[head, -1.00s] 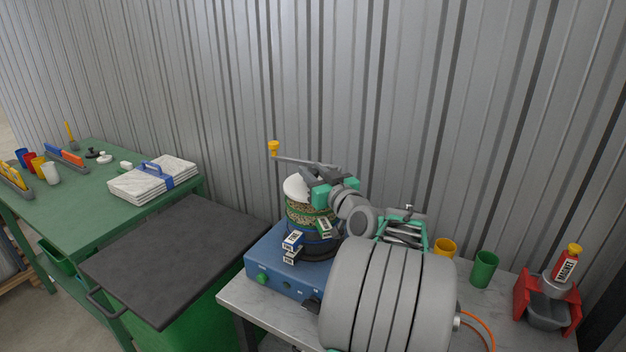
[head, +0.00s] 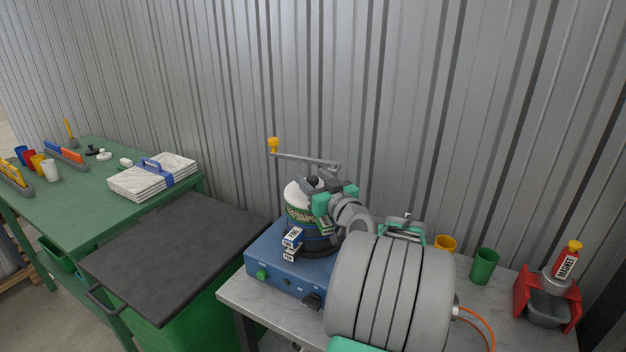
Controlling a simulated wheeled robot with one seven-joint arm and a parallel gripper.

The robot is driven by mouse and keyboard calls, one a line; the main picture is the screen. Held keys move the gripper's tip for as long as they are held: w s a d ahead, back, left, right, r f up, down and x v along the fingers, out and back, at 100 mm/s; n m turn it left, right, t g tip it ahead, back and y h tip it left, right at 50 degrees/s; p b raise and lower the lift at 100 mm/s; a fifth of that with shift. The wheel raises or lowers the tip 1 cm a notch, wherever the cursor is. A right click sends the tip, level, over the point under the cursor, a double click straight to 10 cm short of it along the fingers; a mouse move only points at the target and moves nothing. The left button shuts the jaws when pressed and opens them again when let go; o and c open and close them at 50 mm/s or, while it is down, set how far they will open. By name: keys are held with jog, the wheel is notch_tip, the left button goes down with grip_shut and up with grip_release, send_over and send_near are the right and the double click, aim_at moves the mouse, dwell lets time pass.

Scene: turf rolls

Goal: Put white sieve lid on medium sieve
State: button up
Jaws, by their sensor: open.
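The white sieve lid (head: 295,193) sits at the top of the sieve stack on the blue shaker base, and its black knob (head: 313,181) shows. A labelled lower sieve (head: 293,237) is beneath. My gripper (head: 314,187) is open at the lid's right side, close around the knob. Contact with the knob cannot be told. My gripper and wrist hide the stack's right side.
The blue shaker (head: 285,277) stands on a grey bench (head: 240,297). A crank arm with a yellow knob (head: 273,145) rises behind the stack. A dark-topped green bin (head: 175,255) is left.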

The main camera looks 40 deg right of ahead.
jog(key=shift+r, duration=0.2)
jog(key=shift+s+f, duration=0.15)
jog(key=shift+s, duration=0.2)
jog(key=b+v, duration=0.2)
jog(key=v, duration=0.9)
jog(key=shift+s+b, duration=0.15)
jog(key=shift+b, duration=0.15)
